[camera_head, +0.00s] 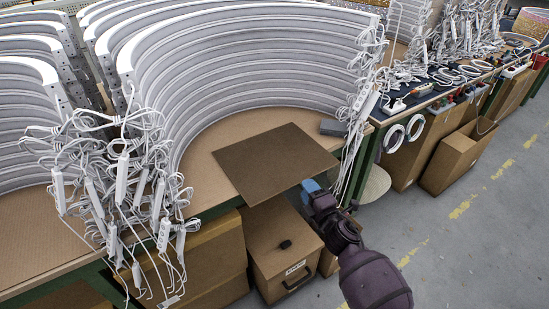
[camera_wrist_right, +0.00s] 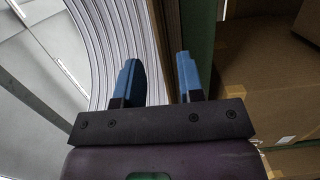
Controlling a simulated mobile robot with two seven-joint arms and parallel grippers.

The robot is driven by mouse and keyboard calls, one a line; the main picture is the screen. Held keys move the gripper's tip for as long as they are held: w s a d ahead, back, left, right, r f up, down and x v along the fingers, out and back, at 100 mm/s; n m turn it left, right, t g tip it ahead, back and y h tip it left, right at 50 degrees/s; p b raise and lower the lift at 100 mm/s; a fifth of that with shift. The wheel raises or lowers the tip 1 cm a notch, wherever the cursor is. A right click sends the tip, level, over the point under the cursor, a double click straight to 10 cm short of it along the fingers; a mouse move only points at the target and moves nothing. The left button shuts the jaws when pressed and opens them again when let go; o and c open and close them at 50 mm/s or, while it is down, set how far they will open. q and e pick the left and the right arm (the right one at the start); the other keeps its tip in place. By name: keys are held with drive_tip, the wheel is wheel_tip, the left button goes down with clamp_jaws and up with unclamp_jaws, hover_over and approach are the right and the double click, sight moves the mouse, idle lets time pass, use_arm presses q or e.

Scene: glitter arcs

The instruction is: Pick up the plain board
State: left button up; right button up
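The plain board (camera_head: 275,162) is a flat, brown, square sheet. It lies at the front of the workbench in the head view, with its near corner out past the bench's front edge. My right gripper (camera_head: 308,189) has blue fingertips and is at the board's near right edge. In the right wrist view the gripper (camera_wrist_right: 159,80) is open, with a clear gap between its two blue fingers. A brown strip shows beyond and between them; I cannot tell whether it is the board or the bench edge. My left gripper is not in view.
Tall stacks of white curved arcs (camera_head: 250,60) stand behind the board. Tangled white cables (camera_head: 120,185) hang at the left, and more hang near the board's right. A small grey block (camera_head: 333,128) lies beside the board. Cardboard boxes (camera_head: 283,245) stand under the bench.

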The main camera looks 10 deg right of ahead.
sight(298, 176)
drive_tip(key=shift+b+x, duration=0.4)
drive_tip(key=shift+x, duration=1.95)
drive_tip(key=shift+w+a, duration=0.25)
drive_tip(key=shift+w, duration=0.4)
clamp_jaws()
